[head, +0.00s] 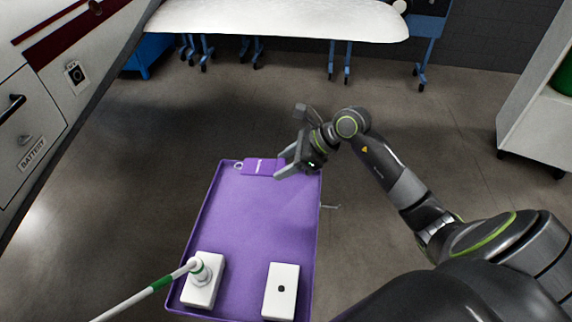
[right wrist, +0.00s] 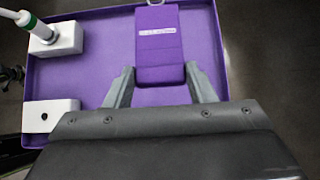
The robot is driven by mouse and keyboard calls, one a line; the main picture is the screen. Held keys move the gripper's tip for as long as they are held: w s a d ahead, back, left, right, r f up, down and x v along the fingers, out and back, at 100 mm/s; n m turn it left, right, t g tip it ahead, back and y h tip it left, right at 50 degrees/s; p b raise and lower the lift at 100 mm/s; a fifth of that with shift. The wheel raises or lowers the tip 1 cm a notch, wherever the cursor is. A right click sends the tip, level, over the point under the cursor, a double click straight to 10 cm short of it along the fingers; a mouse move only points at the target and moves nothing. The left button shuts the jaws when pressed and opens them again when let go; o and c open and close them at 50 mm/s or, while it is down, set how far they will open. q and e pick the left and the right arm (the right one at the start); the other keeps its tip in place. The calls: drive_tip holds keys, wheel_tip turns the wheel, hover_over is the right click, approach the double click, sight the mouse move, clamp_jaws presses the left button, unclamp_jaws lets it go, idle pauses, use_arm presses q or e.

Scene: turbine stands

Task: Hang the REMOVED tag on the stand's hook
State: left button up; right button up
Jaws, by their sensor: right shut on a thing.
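The purple tag (head: 260,168) with a white printed label lies at the far edge of the purple tray, its ring (head: 239,165) pointing left in the head view. The label's text is too small to read. A thin metal peg, perhaps the hook (head: 331,207), sticks out at the tray's right side. My left gripper is not in view.
The purple tray (head: 245,220) also holds a white block (head: 281,291) with a dark hole and a white block (head: 203,285) with a white-and-green rod. A white cabinet (head: 540,110) stands right, a machine panel (head: 32,120) left.

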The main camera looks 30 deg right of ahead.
wheel_tip(320, 180, up, 8)
drive_tip(key=p, duration=0.3)
drive_tip(key=shift+f+p, duration=0.15)
drive_tip(key=shift+p, duration=0.25)
drive_tip(key=s+a, duration=0.2)
drive_tip(key=s, duration=0.6)
drive_tip(key=s+a+p, duration=0.1)
drive_tip(key=s+a, duration=0.1)
drive_tip(key=s, duration=0.7)
drive_tip(key=shift+s+a, duration=0.25)
drive_tip(key=shift+a, duration=0.15)
idle(0.3)
